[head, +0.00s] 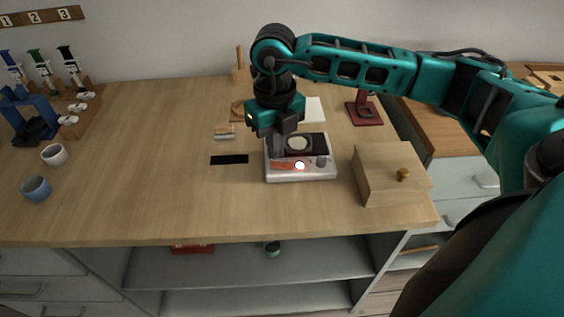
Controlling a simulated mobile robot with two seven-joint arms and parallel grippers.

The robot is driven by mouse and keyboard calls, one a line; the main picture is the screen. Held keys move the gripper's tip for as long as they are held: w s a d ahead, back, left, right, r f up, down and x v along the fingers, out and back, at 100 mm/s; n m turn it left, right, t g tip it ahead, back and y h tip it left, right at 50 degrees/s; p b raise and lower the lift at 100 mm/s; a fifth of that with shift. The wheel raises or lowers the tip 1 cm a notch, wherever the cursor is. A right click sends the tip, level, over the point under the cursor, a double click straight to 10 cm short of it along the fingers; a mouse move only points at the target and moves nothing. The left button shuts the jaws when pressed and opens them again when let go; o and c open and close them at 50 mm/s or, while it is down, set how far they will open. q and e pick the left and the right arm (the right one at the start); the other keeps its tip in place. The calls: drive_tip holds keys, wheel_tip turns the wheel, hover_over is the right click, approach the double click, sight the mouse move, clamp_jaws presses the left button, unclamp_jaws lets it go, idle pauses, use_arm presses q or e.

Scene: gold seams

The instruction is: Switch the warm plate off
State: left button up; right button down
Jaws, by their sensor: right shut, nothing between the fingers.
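The warm plate (283,176) is a white box with a dark top on the wooden table, right of the middle. A pale round piece shows on its dark top. Its front has a glowing red-orange part with a bright white spot, and a grey knob (321,161) at the right. My right gripper (277,152) points down over the left part of the warm plate. It is shut and holds nothing. Whether its fingertips touch the plate cannot be told. My left gripper is out of view.
A wooden box (384,184) with a brass knob stands right of the plate. A black strip (229,160) lies left of it. A dark red stand (365,115) is behind. Two cups, white (54,155) and blue (37,189), stand far left.

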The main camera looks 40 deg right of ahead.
sight(276, 165)
drive_tip(key=shift+f+b, duration=1.1)
drive_tip(key=shift+f, duration=0.25)
idle(1.0)
drive_tip(key=shift+r, duration=0.1)
drive_tip(key=shift+r+p, duration=2.55)
drive_tip(key=shift+r, duration=0.95)
